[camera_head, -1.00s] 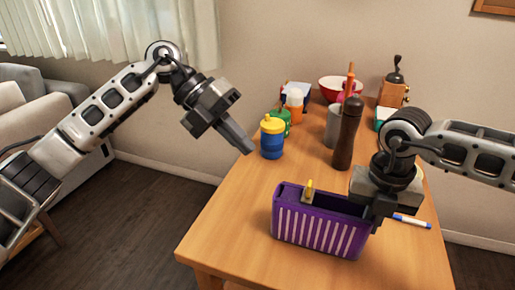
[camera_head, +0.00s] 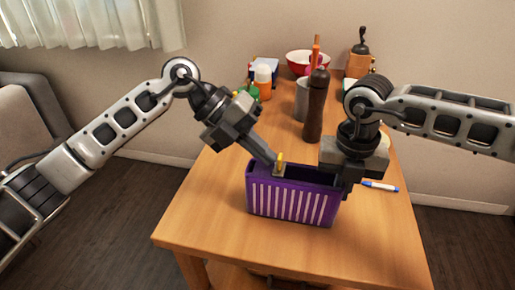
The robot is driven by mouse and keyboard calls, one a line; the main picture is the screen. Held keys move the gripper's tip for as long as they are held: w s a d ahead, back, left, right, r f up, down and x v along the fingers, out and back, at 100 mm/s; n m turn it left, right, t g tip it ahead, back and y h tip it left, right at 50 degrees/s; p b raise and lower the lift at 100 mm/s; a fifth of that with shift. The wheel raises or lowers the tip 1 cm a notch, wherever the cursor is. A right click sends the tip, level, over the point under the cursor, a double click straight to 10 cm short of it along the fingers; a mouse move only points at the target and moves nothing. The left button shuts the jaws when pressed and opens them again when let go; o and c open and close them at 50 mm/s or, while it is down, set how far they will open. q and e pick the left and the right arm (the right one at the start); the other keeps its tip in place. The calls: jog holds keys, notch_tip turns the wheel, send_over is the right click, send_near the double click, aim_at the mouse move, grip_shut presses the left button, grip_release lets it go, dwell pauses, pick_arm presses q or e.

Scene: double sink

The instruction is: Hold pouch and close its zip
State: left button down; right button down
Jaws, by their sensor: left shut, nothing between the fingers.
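The purple pouch (camera_head: 292,202) with pale vertical stripes stands upright at the front of the table. Its top shows a dark opening towards the right. A small yellow zip pull (camera_head: 280,160) sticks up from the top edge, left of the middle. My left gripper (camera_head: 273,160) is shut and empty, reaching down from the upper left with its tips right beside the zip pull; contact is unclear. My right gripper (camera_head: 346,186) is at the pouch's right end and looks shut on it. The wrist hides much of these fingers.
On the wooden table (camera_head: 200,215), a dark brown bottle (camera_head: 317,108), grey cup (camera_head: 301,97), orange-and-white bottle (camera_head: 263,83) and red bowl (camera_head: 305,62) stand behind the pouch. A blue-and-white marker (camera_head: 381,186) lies to the right. The front left of the table is clear.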

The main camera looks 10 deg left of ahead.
aim_at(282, 156)
pick_arm(q)
jog(key=d, duration=0.4)
jog(key=shift+d, duration=0.3)
jog(key=shift+a, duration=0.1)
jog(key=shift+a, duration=0.3)
jog(key=a+f+v, duration=0.1)
jog(key=v, duration=1.1)
jog(key=shift+a, duration=0.4)
jog(key=shift+f, duration=0.2)
